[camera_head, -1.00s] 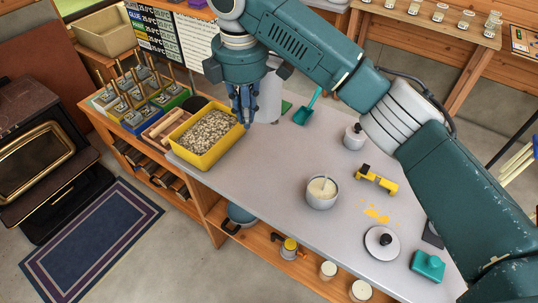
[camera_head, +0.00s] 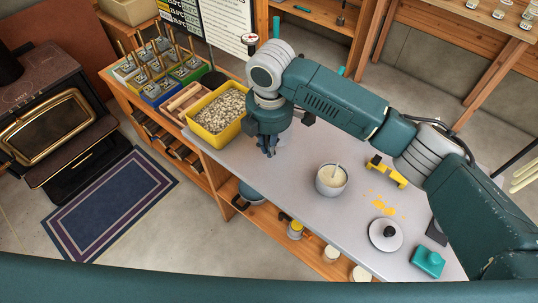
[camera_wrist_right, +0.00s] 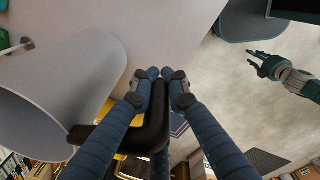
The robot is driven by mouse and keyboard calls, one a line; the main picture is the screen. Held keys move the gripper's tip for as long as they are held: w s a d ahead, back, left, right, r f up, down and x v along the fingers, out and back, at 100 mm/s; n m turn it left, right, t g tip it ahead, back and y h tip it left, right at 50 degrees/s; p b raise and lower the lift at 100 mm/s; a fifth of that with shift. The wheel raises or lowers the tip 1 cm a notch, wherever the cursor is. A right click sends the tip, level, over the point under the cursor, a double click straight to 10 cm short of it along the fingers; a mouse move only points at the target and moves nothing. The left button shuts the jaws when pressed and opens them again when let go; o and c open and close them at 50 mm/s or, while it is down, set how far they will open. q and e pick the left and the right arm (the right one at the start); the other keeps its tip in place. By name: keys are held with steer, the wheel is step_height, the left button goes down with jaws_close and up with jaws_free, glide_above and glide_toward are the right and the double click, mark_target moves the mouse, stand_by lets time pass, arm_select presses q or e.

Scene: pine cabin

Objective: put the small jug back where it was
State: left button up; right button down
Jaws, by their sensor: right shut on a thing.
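The small jug shows in the right wrist view as a pale grey cylinder (camera_wrist_right: 75,70) with a black handle (camera_wrist_right: 152,130). It lies tilted across the left of that view, its wide round end toward the lower left. My right gripper (camera_wrist_right: 153,73) is shut on the black handle. In the head view my right gripper (camera_head: 269,152) points down over the grey worktop, just right of the yellow tub. The jug is hidden there behind the gripper and arm. My left gripper (camera_wrist_right: 262,62) shows in the right wrist view, empty over the floor, its fingers apart.
The yellow tub (camera_head: 205,140) of pale pellets stands at the worktop's left end. A white pot (camera_head: 331,188), a yellow tool (camera_head: 386,170), a round lid (camera_head: 385,234) and a teal object (camera_head: 428,262) stand along the worktop (camera_head: 290,200). A stove (camera_head: 55,120) is left.

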step_height(320, 180, down, 5)
steer(key=shift+r+p, duration=0.15)
steer(key=shift+p, duration=0.3)
steer(key=shift+f, duration=0.65)
steer(key=c, duration=1.7)
jaws_free()
steer(key=r+b, duration=0.3)
steer(key=r, duration=0.8)
steer(key=shift+s, duration=0.2)
steer(key=shift+s+d+r, duration=0.1)
steer(key=shift+r, duration=0.6)
